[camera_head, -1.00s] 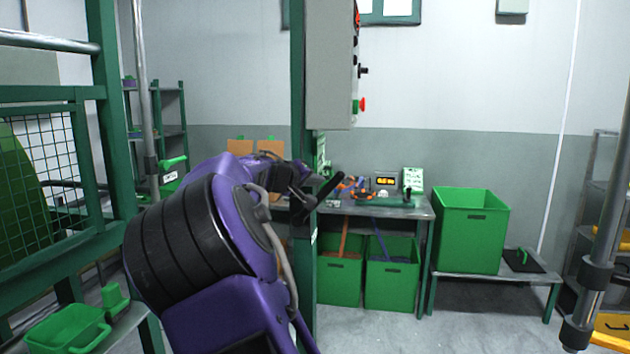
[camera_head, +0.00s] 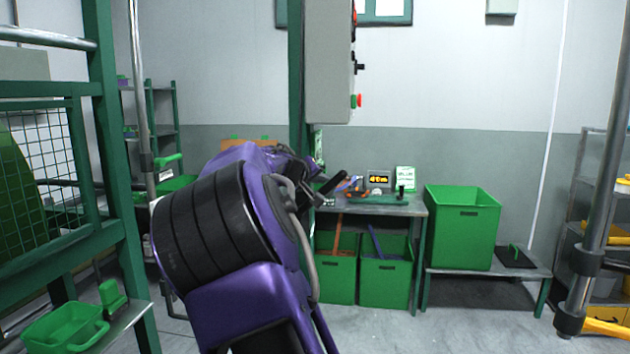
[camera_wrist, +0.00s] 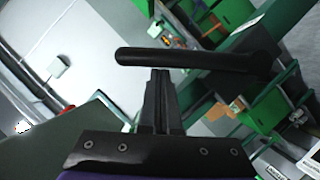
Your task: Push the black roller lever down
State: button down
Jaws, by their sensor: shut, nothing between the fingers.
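The black roller lever (camera_wrist: 200,60) lies across the upper middle of the wrist view as a dark bar with a rounded left end. Its right end runs toward a dark green post. My gripper (camera_wrist: 161,78) is shut and empty, and its fingertips meet the lever's lower edge in that view. Whether they touch it or are only lined up with it, I cannot tell. In the head view the lever (camera_head: 334,182) shows as a short dark bar slanting up to the right beside the green post.
A grey control box (camera_head: 330,65) hangs on the green post above the lever. Behind stands a workbench (camera_head: 400,210) with small devices, and green bins (camera_head: 386,283) below it. A green mesh frame (camera_head: 105,170) stands at left. Floor is clear at front right.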

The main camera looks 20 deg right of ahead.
jog(key=shift+s+d+f+m+b, duration=0.3)
jog(key=shift+d+f+m+b, duration=0.1)
jog(key=shift+d+f+b, duration=0.15)
jog(key=s+d+f+m+t+y+b, duration=0.2)
jog(key=d+f+m+y+b, duration=0.1)
jog(key=f+m+y+b, duration=0.1)
jog(key=shift+s+d+f+m+b, duration=0.45)
jog(key=shift+f+b, duration=0.3)
jog(key=shift+f, duration=0.65)
jog(key=shift+w+a, duration=0.1)
jog(key=shift+w, duration=0.05)
jog(key=s+a+r, duration=0.4)
jog(key=s+r, duration=0.3)
jog(key=r, duration=0.1)
jog(key=shift+a+r, duration=0.15)
jog(key=shift+a, duration=0.15)
